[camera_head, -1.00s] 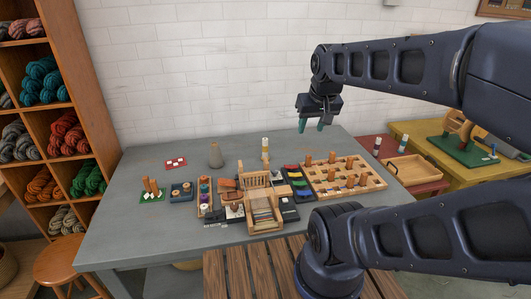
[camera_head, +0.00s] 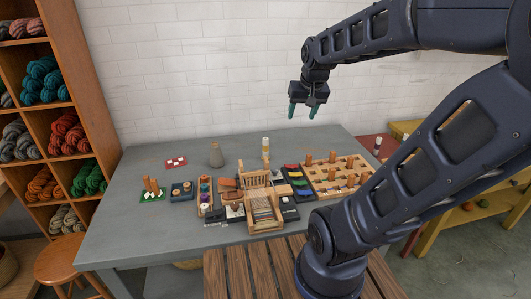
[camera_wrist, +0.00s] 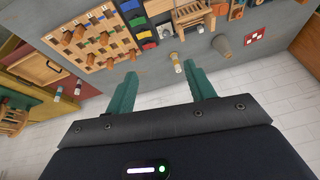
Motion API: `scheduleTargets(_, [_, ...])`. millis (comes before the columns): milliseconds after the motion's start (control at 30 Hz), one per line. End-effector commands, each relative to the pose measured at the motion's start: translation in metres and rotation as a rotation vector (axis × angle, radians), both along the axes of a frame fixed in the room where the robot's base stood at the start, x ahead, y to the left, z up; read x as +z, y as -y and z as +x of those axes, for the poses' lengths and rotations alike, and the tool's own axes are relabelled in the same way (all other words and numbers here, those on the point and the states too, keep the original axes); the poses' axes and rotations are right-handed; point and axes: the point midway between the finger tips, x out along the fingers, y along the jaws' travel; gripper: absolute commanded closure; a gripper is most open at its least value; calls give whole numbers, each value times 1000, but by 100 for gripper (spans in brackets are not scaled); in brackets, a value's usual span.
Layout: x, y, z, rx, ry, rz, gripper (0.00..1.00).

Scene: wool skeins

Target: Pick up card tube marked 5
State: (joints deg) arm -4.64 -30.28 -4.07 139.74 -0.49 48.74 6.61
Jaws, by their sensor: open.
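Several brown upright tubes stand in a light wood grid board (camera_head: 325,190) on the grey table; the board also shows in the wrist view (camera_wrist: 97,50). A pale upright tube with a yellowish band (camera_head: 265,150) stands behind the small loom and also shows in the wrist view (camera_wrist: 175,60). Two small dark-and-white tubes (camera_wrist: 67,91) stand at the red table in the wrist view. I cannot read a 5 on any of them. My gripper (camera_head: 302,112) is open and empty, its green fingers pointing down, high above the table's back edge. Its fingers show apart in the wrist view (camera_wrist: 160,75).
A small wooden loom (camera_head: 262,205), colored blocks (camera_head: 296,178), a grey cone (camera_head: 216,156) and a red card (camera_head: 176,162) are on the grey table (camera_head: 130,215). A white brick wall (camera_head: 180,80) rises behind. The table's left front is bare.

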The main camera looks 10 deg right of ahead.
Motion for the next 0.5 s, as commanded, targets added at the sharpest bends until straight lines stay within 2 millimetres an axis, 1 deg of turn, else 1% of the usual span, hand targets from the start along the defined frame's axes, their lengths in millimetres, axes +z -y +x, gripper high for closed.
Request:
scheduleTargets(33, [-3, 0, 15, -12, -8, 8, 46])
scheduleTargets(267, [-19, -2, 76, -75, -26, 34, 46])
scheduleTargets(500, [-45, -7, 139, -145, -41, 45, 46])
